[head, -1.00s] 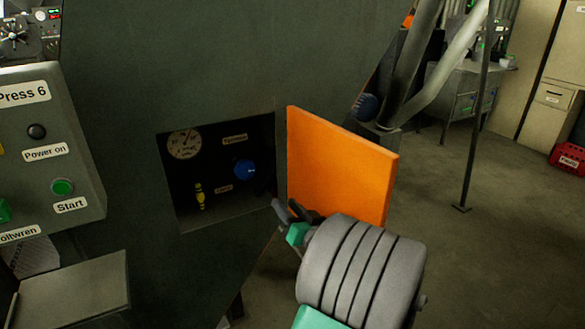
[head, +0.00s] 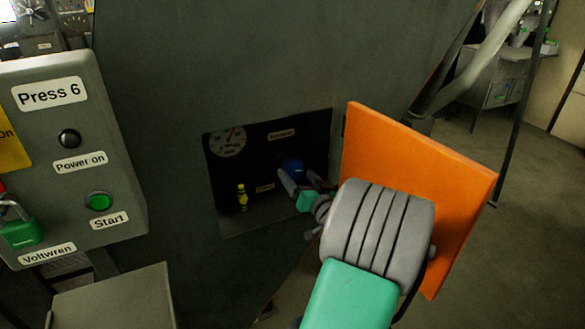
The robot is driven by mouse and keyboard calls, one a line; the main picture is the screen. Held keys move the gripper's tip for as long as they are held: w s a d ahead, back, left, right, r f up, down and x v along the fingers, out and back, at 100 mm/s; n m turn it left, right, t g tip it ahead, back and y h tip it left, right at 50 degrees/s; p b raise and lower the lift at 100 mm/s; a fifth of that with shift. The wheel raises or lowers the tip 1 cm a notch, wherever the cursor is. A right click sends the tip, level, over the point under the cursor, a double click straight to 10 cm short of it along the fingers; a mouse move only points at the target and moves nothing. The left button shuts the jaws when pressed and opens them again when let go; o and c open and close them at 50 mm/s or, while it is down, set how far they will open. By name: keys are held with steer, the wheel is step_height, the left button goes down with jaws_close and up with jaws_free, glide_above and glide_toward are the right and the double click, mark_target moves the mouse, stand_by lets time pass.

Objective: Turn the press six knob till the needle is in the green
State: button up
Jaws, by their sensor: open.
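The blue knob (head: 292,167) sits inside a dark recess (head: 262,208) in the press body, under a small label. My gripper (head: 296,180) is open at the recess, its fingers just in front of the knob and partly covering it. I cannot tell whether they touch it. The Press 6 panel (head: 75,120) stands at the left.
An open orange door (head: 420,180) stands right of the recess, close beside my wrist. A small yellow valve or handle (head: 242,195) is at the recess's lower left. A green padlock (head: 20,230) hangs on the panel. Open floor (head: 500,265) lies at the right.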

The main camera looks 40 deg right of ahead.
mark_target(294, 171)
steer(key=shift+o, duration=0.5)
steer(key=shift+x, duration=1.5)
steer(key=shift+c, duration=0.4)
steer(key=c, duration=1.3)
steer(key=shift+m, duration=0.3)
steer(key=m, duration=0.4)
steer(key=shift+p, duration=0.3)
steer(key=shift+m+p, duration=0.4)
steer(key=shift+m, duration=1.6)
